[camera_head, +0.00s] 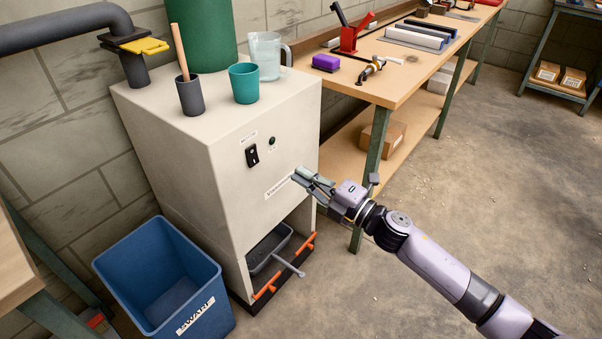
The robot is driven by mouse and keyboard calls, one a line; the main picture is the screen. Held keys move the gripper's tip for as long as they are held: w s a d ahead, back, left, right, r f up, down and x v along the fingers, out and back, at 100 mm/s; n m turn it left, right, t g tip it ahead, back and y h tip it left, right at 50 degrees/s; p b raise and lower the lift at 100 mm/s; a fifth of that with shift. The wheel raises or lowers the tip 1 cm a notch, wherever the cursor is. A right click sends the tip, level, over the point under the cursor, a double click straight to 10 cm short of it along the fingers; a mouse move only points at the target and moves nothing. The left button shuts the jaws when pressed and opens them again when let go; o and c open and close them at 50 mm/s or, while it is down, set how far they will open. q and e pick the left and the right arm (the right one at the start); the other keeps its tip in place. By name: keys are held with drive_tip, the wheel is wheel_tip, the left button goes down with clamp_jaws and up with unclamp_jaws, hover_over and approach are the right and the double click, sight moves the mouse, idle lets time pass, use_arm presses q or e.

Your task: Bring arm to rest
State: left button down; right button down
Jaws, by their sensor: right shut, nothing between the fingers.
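My right arm comes in from the lower right. Its gripper (303,176) is shut and empty, in front of the right side of the pale cabinet's front face (215,185). The fingertips point at the cabinet close to its white label; I cannot tell whether they touch it. The fingers hide the right end of the label. My left gripper is not in view.
A blue bin (165,275) stands left of the cabinet. A dark tray (268,250) sits in the cabinet's lower opening, with an orange-ended bar in front. A workbench (400,75) stands behind. Concrete floor (500,170) is clear at right.

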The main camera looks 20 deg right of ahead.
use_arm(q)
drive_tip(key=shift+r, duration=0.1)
